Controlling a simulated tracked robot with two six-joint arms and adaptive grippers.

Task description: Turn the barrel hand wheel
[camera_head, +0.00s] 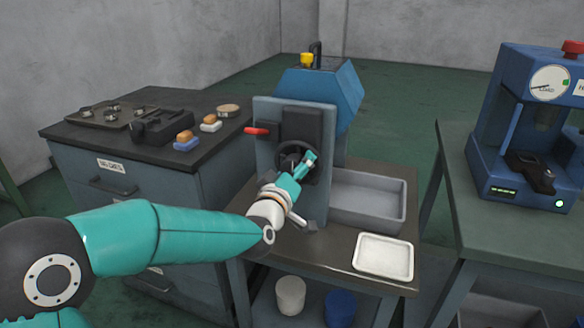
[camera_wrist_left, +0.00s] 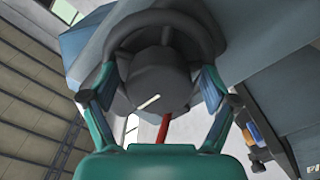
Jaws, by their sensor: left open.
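The barrel hand wheel (camera_head: 285,152) is a dark ring on the grey front plate of the blue machine, partly hidden by my left gripper. My left gripper (camera_head: 308,162) is at the front of the wheel with its jaws open. In the left wrist view, the wheel's ring (camera_wrist_left: 165,19) fills the top and its dark round hub (camera_wrist_left: 150,84), with a pale line mark, lies between my two spread fingers (camera_wrist_left: 152,88). The fingers reach up toward the rim on both sides; I cannot tell whether they touch it. My right gripper is not in view.
A red lever (camera_head: 257,131) sticks out left of the wheel. A grey bin (camera_head: 385,222) and a white tray (camera_head: 384,256) are on the right. A tool cabinet (camera_head: 150,200) stands left, and a blue press (camera_head: 500,135) stands on a right-hand bench.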

